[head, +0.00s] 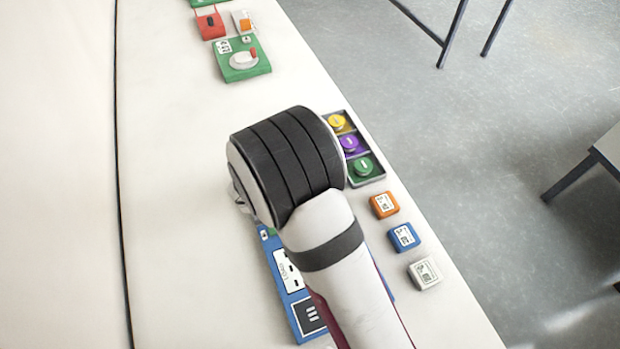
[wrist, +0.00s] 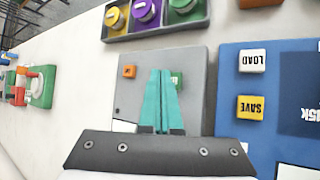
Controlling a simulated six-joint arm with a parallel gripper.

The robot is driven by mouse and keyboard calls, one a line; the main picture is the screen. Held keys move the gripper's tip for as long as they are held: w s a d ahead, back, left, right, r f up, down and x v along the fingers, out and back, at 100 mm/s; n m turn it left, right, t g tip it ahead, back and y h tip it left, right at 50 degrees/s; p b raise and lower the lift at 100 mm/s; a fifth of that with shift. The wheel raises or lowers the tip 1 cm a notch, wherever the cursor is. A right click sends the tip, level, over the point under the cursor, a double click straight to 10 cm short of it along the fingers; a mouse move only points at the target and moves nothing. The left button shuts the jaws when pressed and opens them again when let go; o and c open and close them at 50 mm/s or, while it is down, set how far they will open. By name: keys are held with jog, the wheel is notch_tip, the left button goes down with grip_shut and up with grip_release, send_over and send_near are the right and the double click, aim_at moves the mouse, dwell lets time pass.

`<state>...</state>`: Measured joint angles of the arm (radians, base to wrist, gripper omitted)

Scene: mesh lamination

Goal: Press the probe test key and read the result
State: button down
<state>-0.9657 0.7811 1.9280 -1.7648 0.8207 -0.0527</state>
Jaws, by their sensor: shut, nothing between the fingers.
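In the wrist view my gripper (wrist: 160,72) is shut, its two teal fingers together with nothing between them. The fingers reach over a grey panel (wrist: 190,62). The panel carries a small orange key (wrist: 129,72) left of the fingertips and a green key (wrist: 177,80) just right of them, partly covered by the fingers. I cannot read which is the probe test key, nor tell whether the fingertips touch the panel. A pale patch at the panel's lower left is mostly hidden. In the head view my arm hides the fingers and the grey panel.
A blue panel (wrist: 228,95) with LOAD (wrist: 253,61) and SAVE (wrist: 251,107) keys stands right of the grey one. A tray (wrist: 150,31) holds yellow, purple and green knobs. Orange (head: 384,205), blue (head: 404,237) and white (head: 425,273) blocks line the table's right edge. The left table is clear.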

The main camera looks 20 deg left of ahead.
jog(key=shift+f, duration=0.4)
jog(key=shift+f, duration=0.45)
dwell(0.7)
jog(key=shift+r, duration=0.85)
jog(key=shift+r, duration=2.5)
